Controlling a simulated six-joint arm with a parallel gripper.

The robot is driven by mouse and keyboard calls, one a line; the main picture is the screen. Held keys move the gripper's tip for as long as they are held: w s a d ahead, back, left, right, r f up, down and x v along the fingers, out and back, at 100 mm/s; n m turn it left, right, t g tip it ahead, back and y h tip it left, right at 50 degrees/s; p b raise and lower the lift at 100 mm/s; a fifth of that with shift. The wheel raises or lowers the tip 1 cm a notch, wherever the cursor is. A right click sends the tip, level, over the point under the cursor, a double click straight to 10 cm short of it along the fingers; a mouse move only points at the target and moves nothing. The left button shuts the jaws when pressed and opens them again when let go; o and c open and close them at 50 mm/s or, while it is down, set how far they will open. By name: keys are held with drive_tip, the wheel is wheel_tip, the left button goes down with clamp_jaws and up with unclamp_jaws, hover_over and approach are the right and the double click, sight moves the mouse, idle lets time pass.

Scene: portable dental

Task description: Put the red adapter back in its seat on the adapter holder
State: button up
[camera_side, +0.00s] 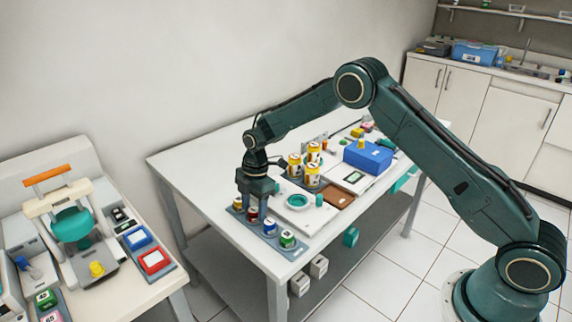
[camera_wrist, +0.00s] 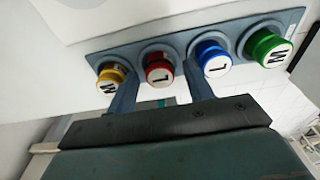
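The red adapter (camera_wrist: 159,71), marked L, stands in the row on the blue-grey adapter holder (camera_wrist: 291,19), between the yellow adapter (camera_wrist: 110,77) and the blue adapter (camera_wrist: 213,60). It looks seated, though its lower end is hidden. In the side view the red adapter (camera_side: 253,215) shows just below my gripper (camera_side: 254,201). In the wrist view the two fingers of my gripper (camera_wrist: 161,66) stand on either side of the red adapter, with gaps visible. My gripper looks open and holds nothing.
The green adapter (camera_wrist: 266,48) is at the right end of the holder. The table's left part (camera_side: 200,165) is clear.

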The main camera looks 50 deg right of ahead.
drive_tip(key=shift+r, duration=0.15)
wheel_tip(320, 180, up, 12)
drive_tip(key=d, duration=0.1)
drive_tip(key=shift+d, duration=0.2)
idle(0.6)
idle(0.4)
